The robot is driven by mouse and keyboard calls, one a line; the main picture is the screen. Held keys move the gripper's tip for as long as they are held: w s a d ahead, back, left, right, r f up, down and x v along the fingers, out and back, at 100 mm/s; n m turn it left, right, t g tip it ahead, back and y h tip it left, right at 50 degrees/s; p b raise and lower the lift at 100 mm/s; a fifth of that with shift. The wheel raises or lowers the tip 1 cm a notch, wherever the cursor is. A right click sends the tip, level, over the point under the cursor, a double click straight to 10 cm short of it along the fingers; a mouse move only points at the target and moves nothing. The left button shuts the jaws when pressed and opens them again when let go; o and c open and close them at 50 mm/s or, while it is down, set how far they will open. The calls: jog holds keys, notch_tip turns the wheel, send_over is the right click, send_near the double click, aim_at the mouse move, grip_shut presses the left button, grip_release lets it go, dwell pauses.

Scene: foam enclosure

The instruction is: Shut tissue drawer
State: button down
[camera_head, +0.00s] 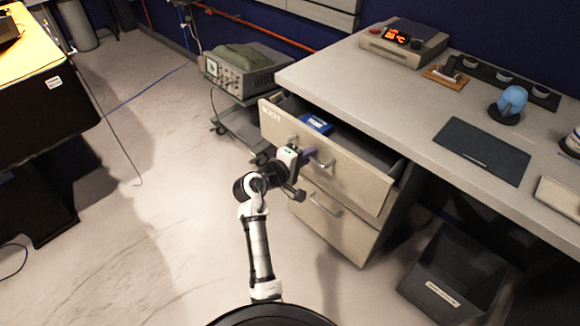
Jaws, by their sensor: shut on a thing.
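The top drawer (350,180) of the desk's drawer unit is pulled out, with its inside showing behind the beige front. A small label, too small to read for sure, sits at the front's upper left. A blue box (316,123) lies inside near the left end. My gripper (308,157) is at the front of this drawer, shut on its metal handle (323,164). The gripper covers the handle's left part, so the exact contact is hard to see. The lower drawer (335,225) is closed and has its own handle.
The desk top (400,115) holds an orange-display device (403,42), a dark mat (482,150) and a blue ball (512,99). A dark bin (455,275) stands under the desk. A cart with an instrument (240,75) stands behind the drawer unit.

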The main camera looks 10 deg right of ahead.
jog(key=shift+r+x, duration=0.2)
jog(key=shift+x, duration=0.85)
jog(key=shift+r+x, duration=0.25)
jog(key=shift+x, duration=0.85)
jog(key=c, duration=1.6)
grip_release()
jog(key=b+v, duration=0.2)
jog(key=v, duration=1.1)
jog(key=shift+s+a+r+b, duration=0.1)
jog(key=shift+s+a+b, duration=0.1)
jog(key=shift+a+b, duration=0.15)
